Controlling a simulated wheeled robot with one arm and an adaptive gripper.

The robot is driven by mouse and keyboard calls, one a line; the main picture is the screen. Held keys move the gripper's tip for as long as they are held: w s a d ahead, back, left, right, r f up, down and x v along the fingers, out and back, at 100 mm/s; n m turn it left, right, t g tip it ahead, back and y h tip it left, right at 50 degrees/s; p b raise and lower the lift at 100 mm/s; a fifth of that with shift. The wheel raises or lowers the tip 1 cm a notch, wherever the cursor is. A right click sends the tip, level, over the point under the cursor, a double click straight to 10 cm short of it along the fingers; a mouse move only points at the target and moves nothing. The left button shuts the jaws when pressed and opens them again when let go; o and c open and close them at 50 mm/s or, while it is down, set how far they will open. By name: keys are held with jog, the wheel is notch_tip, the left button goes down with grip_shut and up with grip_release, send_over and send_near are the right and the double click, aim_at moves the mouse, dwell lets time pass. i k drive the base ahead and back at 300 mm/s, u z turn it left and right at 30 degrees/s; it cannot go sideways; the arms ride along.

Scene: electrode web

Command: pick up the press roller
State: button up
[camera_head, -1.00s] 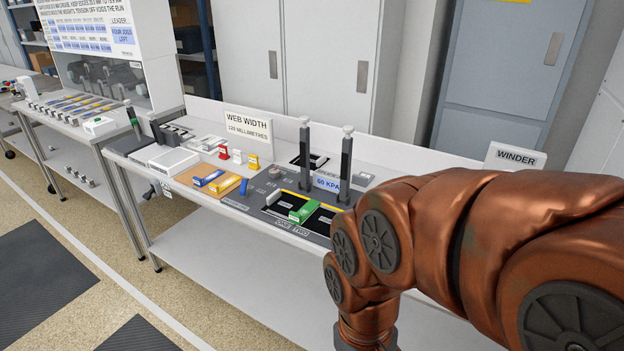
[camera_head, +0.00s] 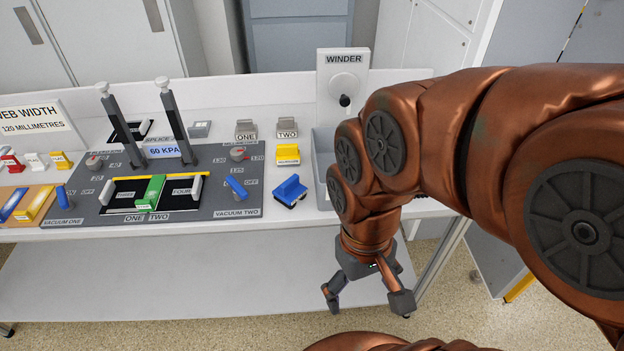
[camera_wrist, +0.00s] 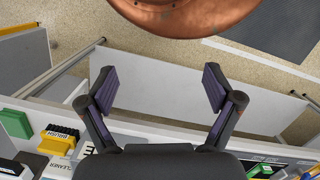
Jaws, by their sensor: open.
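A blue-handled tool (camera_head: 290,191) with a dark underside lies on the bench right of the VACUUM TWO panel. It looks like the press roller, but no label on it can be read. My gripper (camera_head: 366,300) hangs in front of the bench edge, right of and nearer than the blue tool, fingers spread and empty. The wrist view shows the open fingers (camera_wrist: 158,90) over the floor and lower shelf, with nothing between them. I cannot pick out the blue tool in the wrist view.
A yellow block (camera_head: 288,154) sits behind the blue tool. The grey splice panel (camera_head: 240,195) with two upright posts is to its left. The WINDER (camera_head: 343,85) and a grey bin (camera_head: 322,150) stand right. The wrist view shows a yellow brush (camera_wrist: 58,139) and green block (camera_wrist: 15,123).

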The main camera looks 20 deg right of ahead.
aim_at(287, 192)
jog(key=u, duration=0.05)
jog(key=k, duration=0.5)
jog(key=u, duration=2.05)
jog(key=i, duration=1.35)
jog(key=z, duration=2.05)
